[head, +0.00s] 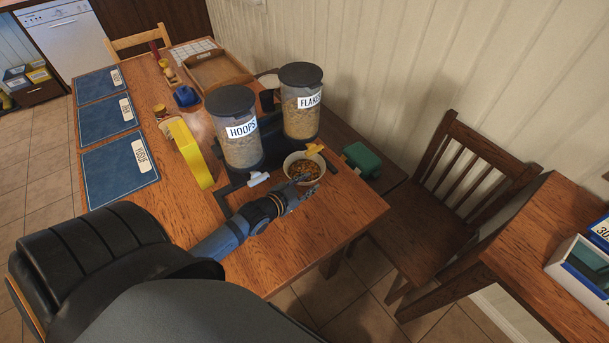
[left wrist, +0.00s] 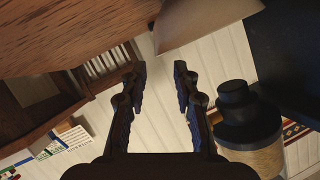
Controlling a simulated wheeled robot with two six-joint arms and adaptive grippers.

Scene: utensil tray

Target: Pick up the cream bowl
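The cream bowl (head: 289,163), filled with brown cereal, stands upright on the wooden table in front of the jar labelled FLAKES (head: 300,100). My left gripper (head: 297,186) is at the near side of the bowl, its fingertips overlapping the bowl's near edge in the head view. I cannot tell whether they touch. In the left wrist view the gripper (left wrist: 160,70) is open, with nothing between its fingers. A pale shape (left wrist: 205,25) beyond the fingertips there may be the bowl's side. My right gripper is in neither view.
The HOOPS jar (head: 236,130) stands close behind the gripper's left. A green box (head: 362,160) is to the right. The table (head: 335,207) is clear right of the gripper.

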